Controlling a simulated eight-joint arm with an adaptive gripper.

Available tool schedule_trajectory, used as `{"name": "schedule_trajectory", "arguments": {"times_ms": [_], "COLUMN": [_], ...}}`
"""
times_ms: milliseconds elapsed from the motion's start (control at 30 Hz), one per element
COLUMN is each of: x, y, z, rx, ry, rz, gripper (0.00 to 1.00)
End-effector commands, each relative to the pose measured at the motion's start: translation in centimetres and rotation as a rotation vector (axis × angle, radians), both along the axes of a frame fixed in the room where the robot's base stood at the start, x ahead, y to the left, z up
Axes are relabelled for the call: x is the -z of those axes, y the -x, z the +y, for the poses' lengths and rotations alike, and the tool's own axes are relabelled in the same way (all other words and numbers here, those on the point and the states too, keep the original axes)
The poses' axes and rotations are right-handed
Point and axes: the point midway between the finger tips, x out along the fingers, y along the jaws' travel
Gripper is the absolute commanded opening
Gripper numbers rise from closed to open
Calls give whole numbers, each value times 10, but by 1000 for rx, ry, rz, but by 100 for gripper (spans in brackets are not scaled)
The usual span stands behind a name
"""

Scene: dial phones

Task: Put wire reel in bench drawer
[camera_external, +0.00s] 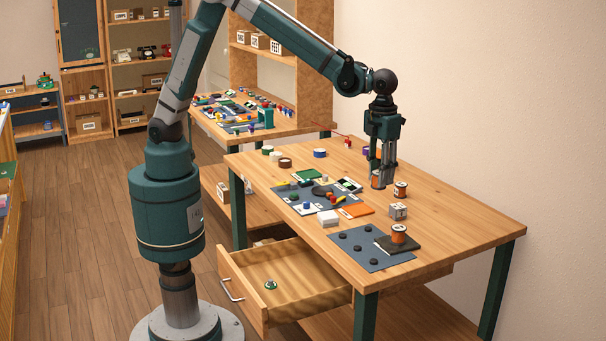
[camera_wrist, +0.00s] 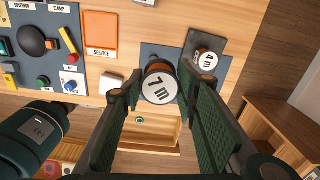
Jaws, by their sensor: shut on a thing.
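An orange-brown wire reel (camera_external: 377,181) with a white face marked "7 m" is between the fingertips of my gripper (camera_external: 383,178). In the wrist view this reel (camera_wrist: 159,87) sits between both fingers (camera_wrist: 160,84), its label facing the camera. My gripper is shut on it above the back right part of the bench. The bench drawer (camera_external: 286,282) is pulled open at the front left, with one small green-and-white round item (camera_external: 270,285) inside. A second reel (camera_external: 398,233), marked "4 m" in the wrist view (camera_wrist: 207,60), stands on a dark pad. Another orange reel (camera_external: 400,189) stands just right of my gripper.
The bench's right end is clear. Open space lies above the drawer.

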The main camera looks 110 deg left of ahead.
Motion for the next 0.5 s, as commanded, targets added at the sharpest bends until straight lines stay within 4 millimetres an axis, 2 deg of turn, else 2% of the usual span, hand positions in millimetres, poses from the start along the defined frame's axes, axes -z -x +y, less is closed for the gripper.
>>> {"name": "schedule_trajectory", "arguments": {"times_ms": [100,500], "x": [1,4], "y": [15,72], "z": [-35,-136], "rx": [67,287], "ry": [0,0], "rz": [0,0], "gripper": [17,17]}}
